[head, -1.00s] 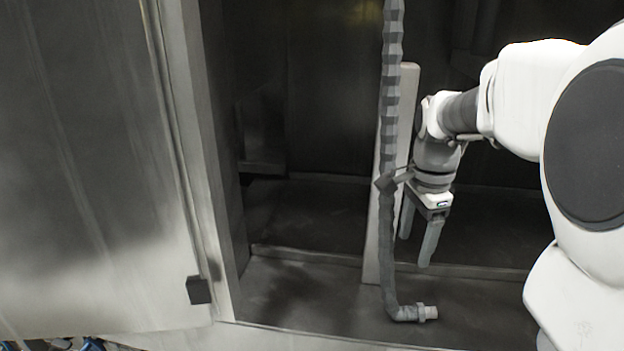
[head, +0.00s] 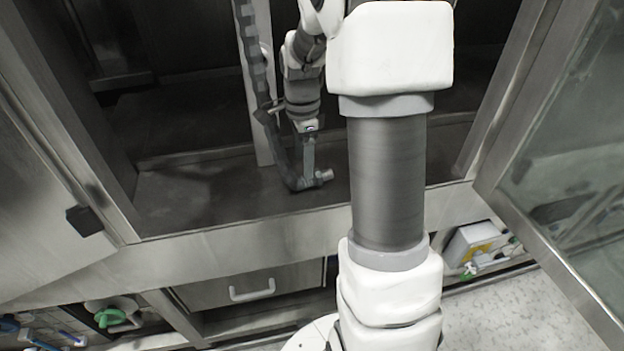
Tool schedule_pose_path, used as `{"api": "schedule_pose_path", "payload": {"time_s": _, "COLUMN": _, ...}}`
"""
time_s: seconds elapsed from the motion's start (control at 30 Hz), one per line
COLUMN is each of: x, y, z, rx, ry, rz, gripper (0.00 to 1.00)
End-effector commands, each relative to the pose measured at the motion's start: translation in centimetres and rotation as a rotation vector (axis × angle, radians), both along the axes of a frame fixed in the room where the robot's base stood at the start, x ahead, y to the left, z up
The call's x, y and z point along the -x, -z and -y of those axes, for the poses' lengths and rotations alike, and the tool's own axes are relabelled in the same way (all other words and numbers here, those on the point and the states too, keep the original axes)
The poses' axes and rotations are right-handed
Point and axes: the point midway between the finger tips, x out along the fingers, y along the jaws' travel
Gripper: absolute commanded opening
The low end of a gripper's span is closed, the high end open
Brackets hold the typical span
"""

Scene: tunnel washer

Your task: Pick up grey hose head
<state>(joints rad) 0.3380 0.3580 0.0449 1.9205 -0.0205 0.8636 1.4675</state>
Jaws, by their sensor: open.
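The grey hose (head: 258,82) hangs down in front of a pale upright strip inside the metal cabinet. Its head (head: 322,177), a short light-grey end piece, bends to the right just above the cabinet floor. My gripper (head: 309,172) points down at the hose's lower bend, its fingers beside or over the head. From this angle one finger mostly hides the other, and I cannot tell whether they straddle the head or touch it. The jaws are open.
The cabinet's front sill (head: 250,225) runs below the hose. A glass-paned door (head: 570,170) stands open at right, a metal door (head: 40,200) at left. A drawer with a white handle (head: 252,290) is below. The cabinet floor left of the hose is clear.

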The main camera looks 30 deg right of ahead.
Motion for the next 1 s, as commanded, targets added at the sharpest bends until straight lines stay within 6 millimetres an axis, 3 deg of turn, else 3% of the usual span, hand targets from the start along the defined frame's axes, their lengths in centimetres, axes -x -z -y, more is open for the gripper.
{"api": "schedule_pose_path", "payload": {"time_s": 0.17, "x": 0.3, "y": 1.3, "z": 0.1, "rx": -0.001, "ry": 0.001, "rz": -0.003, "gripper": 0.76}}
{"api": "schedule_pose_path", "payload": {"time_s": 0.43, "x": 0.8, "y": 5.0, "z": 0.3, "rx": 0.0, "ry": 0.0, "rz": -0.002, "gripper": 0.76}}
{"api": "schedule_pose_path", "payload": {"time_s": 0.73, "x": 0.8, "y": 5.5, "z": 0.3, "rx": 0.0, "ry": -0.001, "rz": 0.0, "gripper": 0.76}}
{"api": "schedule_pose_path", "payload": {"time_s": 1.0, "x": 0.8, "y": 5.5, "z": 0.3, "rx": 0.0, "ry": 0.0, "rz": 0.0, "gripper": 0.3}}
